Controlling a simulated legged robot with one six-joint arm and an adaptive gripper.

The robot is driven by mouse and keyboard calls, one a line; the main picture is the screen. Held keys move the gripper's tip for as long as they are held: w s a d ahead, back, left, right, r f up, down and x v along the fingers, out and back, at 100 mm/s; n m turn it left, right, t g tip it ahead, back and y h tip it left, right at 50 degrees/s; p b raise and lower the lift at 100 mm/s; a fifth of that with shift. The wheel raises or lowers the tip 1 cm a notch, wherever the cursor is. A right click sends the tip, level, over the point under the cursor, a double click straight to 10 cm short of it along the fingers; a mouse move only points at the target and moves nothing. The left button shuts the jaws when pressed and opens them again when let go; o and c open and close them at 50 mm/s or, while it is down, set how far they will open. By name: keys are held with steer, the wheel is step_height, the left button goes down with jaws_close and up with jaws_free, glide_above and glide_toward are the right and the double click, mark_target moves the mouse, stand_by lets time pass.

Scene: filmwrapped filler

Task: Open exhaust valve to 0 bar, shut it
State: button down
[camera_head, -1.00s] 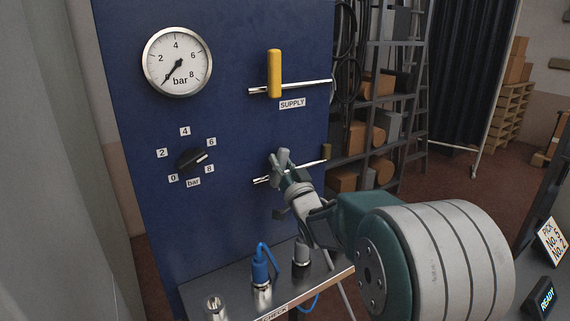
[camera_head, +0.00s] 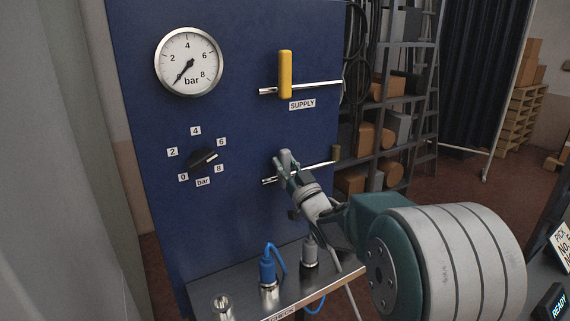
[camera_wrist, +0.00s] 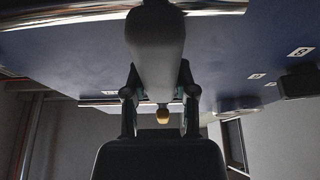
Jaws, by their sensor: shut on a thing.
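The lower pipe (camera_head: 325,166) on the blue panel carries the exhaust valve, mostly hidden behind my gripper (camera_head: 287,160). My gripper is shut on the valve handle. In the wrist view the handle (camera_wrist: 156,45) is a grey, rounded bar between the two fingers (camera_wrist: 160,92). The pressure gauge (camera_head: 189,62) at the upper left has its needle pointing to the lower left, around the 0 end of the scale. The yellow supply handle (camera_head: 285,74) stands upright across the upper pipe.
A black regulator knob (camera_head: 203,158) with a 0 to 8 bar scale sits left of my gripper. Below, a metal shelf (camera_head: 235,284) bears a blue plug (camera_head: 267,268) and a grey plug (camera_head: 310,252) close under my arm. Loaded shelving (camera_head: 385,110) stands at the right.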

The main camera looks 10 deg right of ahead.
steer(key=shift+f, duration=0.25)
steer(key=shift+c, duration=2)
jaws_free()
steer(key=shift+r, duration=0.1)
steer(key=v, duration=1.2)
